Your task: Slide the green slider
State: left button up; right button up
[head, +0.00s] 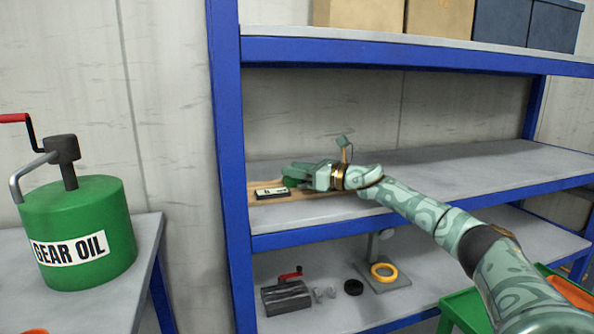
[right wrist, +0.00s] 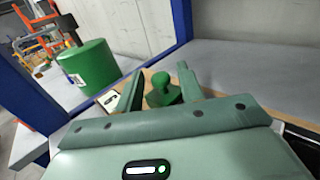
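The green slider (right wrist: 163,92) has a round knob on a wider base and stands between the two fingers of my right gripper (right wrist: 158,76) in the right wrist view. The fingers are apart, one on each side of the knob, and I see no clear grip on it. In the head view my right gripper (head: 300,174) reaches left over a wooden board (head: 325,199) on the middle shelf. The slider is mostly hidden by the gripper there. A small black-edged label block (head: 272,192) lies on the board, left of the gripper. My left gripper is out of view.
The blue rack's post (head: 228,150) stands close to the left of the board. The upper shelf (head: 400,42) is above my arm. The middle shelf (head: 480,170) is clear to the right. A green gear oil can (head: 100,210) stands on a separate table at left.

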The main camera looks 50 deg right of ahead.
grip_shut()
jog(key=a, duration=0.1)
jog(key=w+a+p, duration=0.2)
jog(key=a, duration=0.1)
jog(key=shift+r, duration=0.2)
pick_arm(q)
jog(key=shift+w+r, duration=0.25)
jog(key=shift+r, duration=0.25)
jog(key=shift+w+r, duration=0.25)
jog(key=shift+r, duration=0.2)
pick_arm(e)
jog(key=shift+w+f, duration=0.1)
jog(key=shift+f, duration=0.05)
jog(key=shift+a, duration=0.1)
jog(key=shift+c, duration=0.3)
grip_release()
jog(key=o, duration=0.3)
jog(key=shift+w+a, duration=0.1)
